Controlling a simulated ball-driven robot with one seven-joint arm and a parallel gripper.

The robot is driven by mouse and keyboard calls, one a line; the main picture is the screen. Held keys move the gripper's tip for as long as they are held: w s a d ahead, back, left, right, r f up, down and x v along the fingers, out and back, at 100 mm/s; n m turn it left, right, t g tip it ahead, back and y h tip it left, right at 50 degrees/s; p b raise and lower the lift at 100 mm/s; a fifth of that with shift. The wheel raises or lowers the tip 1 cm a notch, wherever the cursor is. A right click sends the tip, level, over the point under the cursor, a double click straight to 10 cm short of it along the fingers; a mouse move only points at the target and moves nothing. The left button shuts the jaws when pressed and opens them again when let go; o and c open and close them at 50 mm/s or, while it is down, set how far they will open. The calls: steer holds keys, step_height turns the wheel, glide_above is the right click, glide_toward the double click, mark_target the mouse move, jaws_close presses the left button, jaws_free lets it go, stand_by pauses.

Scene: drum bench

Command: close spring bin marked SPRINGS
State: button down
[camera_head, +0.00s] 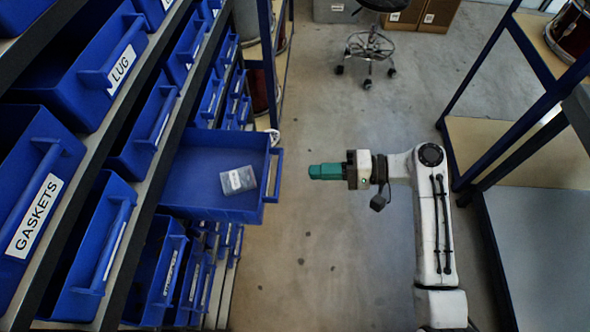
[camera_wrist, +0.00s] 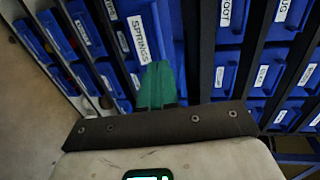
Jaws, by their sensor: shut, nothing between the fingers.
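The open blue bin (camera_head: 215,208) is pulled far out of the left rack in the head view, with a small clear bag with a white label (camera_head: 238,180) inside it. Its front label is not readable there. In the wrist view a blue bin marked SPRINGS (camera_wrist: 139,40) shows its label straight ahead, just beyond my fingertips. My gripper (camera_head: 312,172) points left toward the open bin's front handle (camera_head: 274,175), with a gap between them. Its green fingers are together and empty, and they also show in the wrist view (camera_wrist: 158,85).
Other blue bins fill the rack, including ones marked GASKETS (camera_head: 36,215) and LUG (camera_head: 120,70). A wheeled stool (camera_head: 370,45) stands at the back. A shelf unit (camera_head: 510,150) stands at the right. The floor (camera_head: 320,260) between is clear.

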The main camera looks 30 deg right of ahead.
steer(key=x, duration=0.6)
steer(key=shift+w+a, duration=0.15)
glide_above(214, 182)
steer(key=shift+s+d, duration=0.25)
steer(key=shift+d, duration=0.15)
steer(key=shift+w+a, duration=0.15)
steer(key=shift+a, duration=0.05)
steer(key=shift+w+a, duration=0.1)
steer(key=shift+a, duration=0.05)
steer(key=shift+w+a+r, duration=0.1)
steer(key=shift+r, duration=0.1)
